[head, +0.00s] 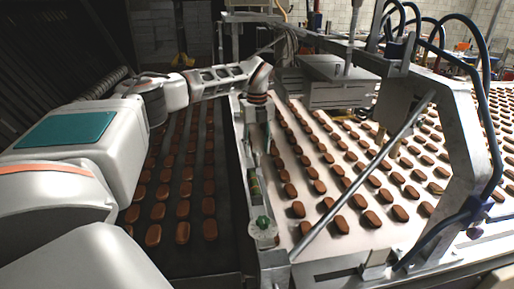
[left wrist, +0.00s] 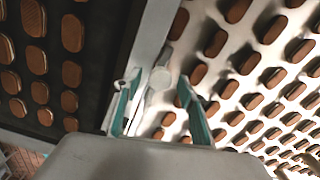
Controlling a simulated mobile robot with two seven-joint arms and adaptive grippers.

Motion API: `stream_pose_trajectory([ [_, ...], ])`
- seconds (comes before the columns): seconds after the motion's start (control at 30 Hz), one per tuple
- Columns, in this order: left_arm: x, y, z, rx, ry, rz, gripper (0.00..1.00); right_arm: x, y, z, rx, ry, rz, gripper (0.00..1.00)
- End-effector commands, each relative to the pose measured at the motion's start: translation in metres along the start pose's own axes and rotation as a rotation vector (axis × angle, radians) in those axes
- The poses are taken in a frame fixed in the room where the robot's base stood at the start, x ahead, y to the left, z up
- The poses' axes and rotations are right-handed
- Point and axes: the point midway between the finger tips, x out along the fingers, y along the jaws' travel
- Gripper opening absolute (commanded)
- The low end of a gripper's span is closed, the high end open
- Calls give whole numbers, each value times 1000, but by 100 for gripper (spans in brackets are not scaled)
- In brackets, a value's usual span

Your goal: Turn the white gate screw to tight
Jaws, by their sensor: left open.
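The white gate screw (left wrist: 160,78) shows in the left wrist view as a small pale round knob beside the metal rail. My left gripper (left wrist: 158,84) is open, with one teal finger on each side of the screw in that view. Gaps show between the screw and both fingers. I cannot tell how far the fingertips are above it. In the head view my left arm reaches over the dark belt to the rail, with its wrist bent down there. I cannot clearly make out the screw in that view. My right gripper is not in view.
The metal rail (left wrist: 152,35) divides a dark belt (head: 222,180) from a pale belt (head: 330,165), both carrying rows of brown biscuits. A slanted metal rod (head: 360,178) and a grey frame (head: 468,135) with dark blue hoses stand to the right.

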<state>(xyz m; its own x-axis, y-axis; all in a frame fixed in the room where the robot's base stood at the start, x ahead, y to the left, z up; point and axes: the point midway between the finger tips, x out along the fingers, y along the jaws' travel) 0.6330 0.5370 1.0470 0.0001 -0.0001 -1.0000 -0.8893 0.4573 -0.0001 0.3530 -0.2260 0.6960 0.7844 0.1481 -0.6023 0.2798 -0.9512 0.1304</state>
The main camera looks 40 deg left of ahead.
Motion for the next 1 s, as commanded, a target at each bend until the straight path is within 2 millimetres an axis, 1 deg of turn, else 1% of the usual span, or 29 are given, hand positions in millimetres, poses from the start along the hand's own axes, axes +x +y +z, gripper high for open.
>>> stream_pose_trajectory([
  [0.03, 0, 0, 0, 0, 0, 0, 41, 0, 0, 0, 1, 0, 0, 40],
  [0.07, 0, 0, 0, 0, 0, 0, 33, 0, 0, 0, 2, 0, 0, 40],
  [0.1, 0, 0, 0, 0, 0, 0, 23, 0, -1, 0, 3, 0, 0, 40],
  [0.17, 0, 0, 0, 0, 0, 0, 8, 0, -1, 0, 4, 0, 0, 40],
  [0.2, 0, 0, 0, 0, 0, 0, 3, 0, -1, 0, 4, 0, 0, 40],
  [0.37, 0, 0, 0, 7, 0, 0, 3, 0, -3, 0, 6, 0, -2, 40],
  [0.43, 0, 0, 0, 36, 0, 0, 3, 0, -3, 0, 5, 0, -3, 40],
  [0.8, -1, 0, 0, 361, -1, -1, 3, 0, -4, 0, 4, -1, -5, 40],
  [1.0, -1, 0, 0, 415, -1, -1, 3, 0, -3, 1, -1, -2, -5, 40],
])
